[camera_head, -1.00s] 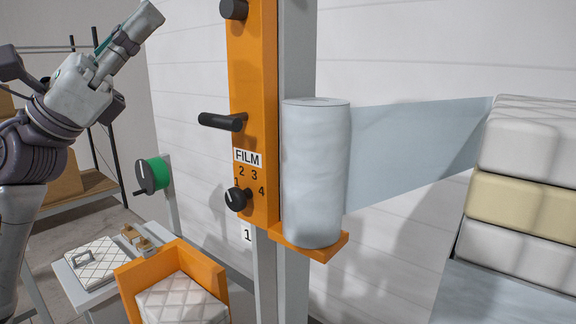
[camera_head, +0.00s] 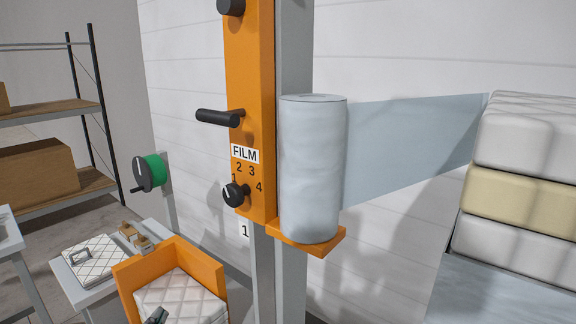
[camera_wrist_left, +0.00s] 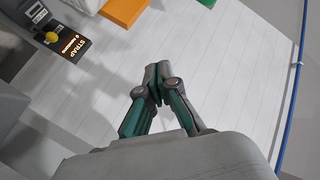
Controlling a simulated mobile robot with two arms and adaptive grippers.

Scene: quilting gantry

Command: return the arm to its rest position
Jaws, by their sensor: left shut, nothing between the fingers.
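The rest of the left arm is out of that view. In the left wrist view the left gripper (camera_wrist_left: 157,78) has its two green and grey fingers together, with nothing between them. Behind them is a white panelled surface (camera_wrist_left: 215,60). My right gripper is in neither view.
An orange post (camera_head: 250,90) carries a black handle (camera_head: 218,117), a film dial (camera_head: 235,195) and a film roll (camera_head: 312,170). A STRAP panel (camera_wrist_left: 76,44) shows in the wrist view.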

